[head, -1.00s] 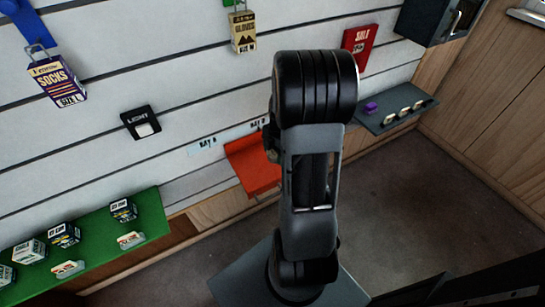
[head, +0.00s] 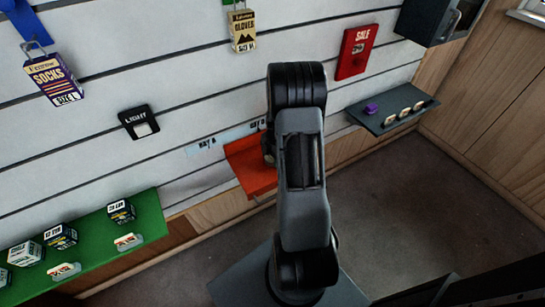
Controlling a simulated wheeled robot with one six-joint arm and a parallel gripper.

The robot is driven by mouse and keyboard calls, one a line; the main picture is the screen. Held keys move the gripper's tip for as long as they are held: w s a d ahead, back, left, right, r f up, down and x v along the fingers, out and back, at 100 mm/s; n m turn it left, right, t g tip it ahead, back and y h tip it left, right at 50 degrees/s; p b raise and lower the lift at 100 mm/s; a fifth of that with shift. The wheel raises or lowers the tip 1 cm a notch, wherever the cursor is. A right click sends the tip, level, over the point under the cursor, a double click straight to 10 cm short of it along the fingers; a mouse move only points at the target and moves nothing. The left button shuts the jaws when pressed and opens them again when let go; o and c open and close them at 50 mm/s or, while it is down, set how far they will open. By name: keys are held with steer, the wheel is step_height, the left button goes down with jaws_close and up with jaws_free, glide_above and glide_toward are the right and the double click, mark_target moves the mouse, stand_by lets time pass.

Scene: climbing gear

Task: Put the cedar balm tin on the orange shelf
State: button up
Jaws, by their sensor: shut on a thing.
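The orange shelf (head: 245,163) is a small ledge low on the slatted wall, left of my raised arm. Its right part is hidden behind the arm. The visible part of its top looks bare. The fingers of my gripper are hidden behind my own arm links; only a bit of dark hardware shows at the arm's left edge, over the shelf's right side. I see no cedar balm tin in the open; whether one is behind the arm cannot be told.
A green shelf (head: 93,242) with several small boxes and tags is at lower left. A grey shelf (head: 378,126) with a purple item (head: 371,108) is at right.

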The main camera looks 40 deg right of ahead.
steer(key=shift+f, duration=0.15)
steer(key=o, duration=0.9)
steer(key=shift+o, duration=0.2)
step_height(320, 180, up, 12)
steer(key=d+p, duration=0.1)
steer(key=s+a+r+m+h, duration=0.1)
steer(key=s+a+r+m, duration=0.1)
steer(key=a+r+m, duration=0.7)
steer(key=s+a+r+m+t, duration=0.2)
steer(key=s+a+m+t, duration=0.1)
steer(key=s+a+m, duration=0.6)
steer(key=shift+s+a+r+m, duration=0.3)
steer(key=shift+s+a, duration=0.3)
steer(key=shift+a, duration=1.2)
